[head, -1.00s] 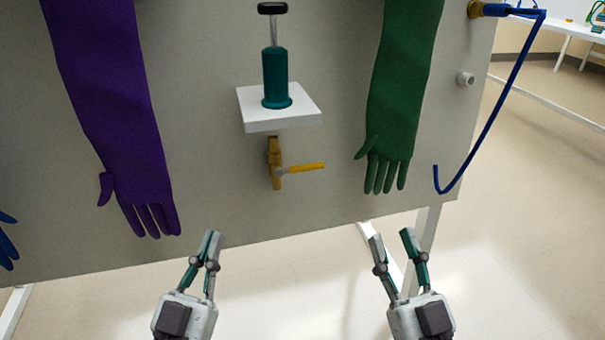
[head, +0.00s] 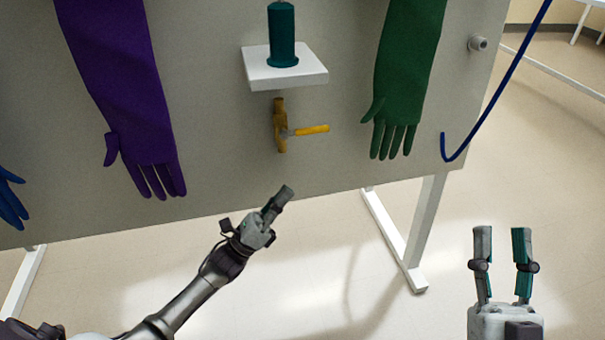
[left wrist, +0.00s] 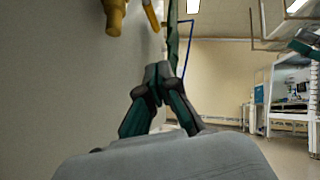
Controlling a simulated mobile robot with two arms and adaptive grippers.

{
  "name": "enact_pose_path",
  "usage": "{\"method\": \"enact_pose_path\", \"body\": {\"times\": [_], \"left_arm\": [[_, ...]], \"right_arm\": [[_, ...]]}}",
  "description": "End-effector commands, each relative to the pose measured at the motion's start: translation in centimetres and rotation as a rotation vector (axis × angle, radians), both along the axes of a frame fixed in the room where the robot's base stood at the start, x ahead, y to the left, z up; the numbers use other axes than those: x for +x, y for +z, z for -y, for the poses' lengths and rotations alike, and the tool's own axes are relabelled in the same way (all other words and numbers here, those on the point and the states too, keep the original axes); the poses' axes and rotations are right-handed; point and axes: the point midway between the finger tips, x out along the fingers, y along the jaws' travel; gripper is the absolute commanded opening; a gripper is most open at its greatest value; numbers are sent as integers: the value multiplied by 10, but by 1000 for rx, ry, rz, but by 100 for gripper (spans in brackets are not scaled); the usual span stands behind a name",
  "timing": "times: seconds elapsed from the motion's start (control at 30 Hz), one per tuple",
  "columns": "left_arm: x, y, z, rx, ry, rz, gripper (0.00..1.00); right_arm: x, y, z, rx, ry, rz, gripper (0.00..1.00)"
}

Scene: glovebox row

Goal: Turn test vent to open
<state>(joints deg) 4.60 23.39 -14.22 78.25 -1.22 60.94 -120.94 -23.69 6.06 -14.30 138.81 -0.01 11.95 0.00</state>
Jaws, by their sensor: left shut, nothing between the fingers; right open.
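The test vent is a brass valve (head: 279,124) on the grey panel, below a small white shelf. Its yellow lever handle (head: 312,130) points right, roughly level. In the left wrist view the brass valve (left wrist: 115,14) is at the top, with part of the yellow handle (left wrist: 152,15) beside it. My left gripper (head: 287,190) is shut and empty, below the valve and apart from it; its closed fingers also show in the left wrist view (left wrist: 158,72). My right gripper (head: 502,230) is open and empty at the lower right, away from the panel.
A teal cylinder (head: 282,35) stands on the white shelf (head: 286,76) above the valve. A purple glove (head: 125,80) hangs left and a green glove (head: 405,75) right. A blue hose (head: 500,85) hangs at the panel's right. Floor below is clear around the white legs (head: 400,245).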

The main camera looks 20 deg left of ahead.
Motion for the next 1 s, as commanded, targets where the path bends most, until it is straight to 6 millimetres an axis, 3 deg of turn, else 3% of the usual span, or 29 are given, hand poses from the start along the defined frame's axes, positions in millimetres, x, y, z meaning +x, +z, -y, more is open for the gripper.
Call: {"method": "enact_pose_path", "body": {"times": [0.43,0.7,1.0], "left_arm": [[52,62,43,-4,-5,2,0],[60,94,36,-3,-4,0,0],[61,98,35,-4,-3,-3,0]], "right_arm": [[-12,14,1,34,8,108,40],[-16,17,1,42,8,137,40],[-17,18,2,43,8,144,40]]}}
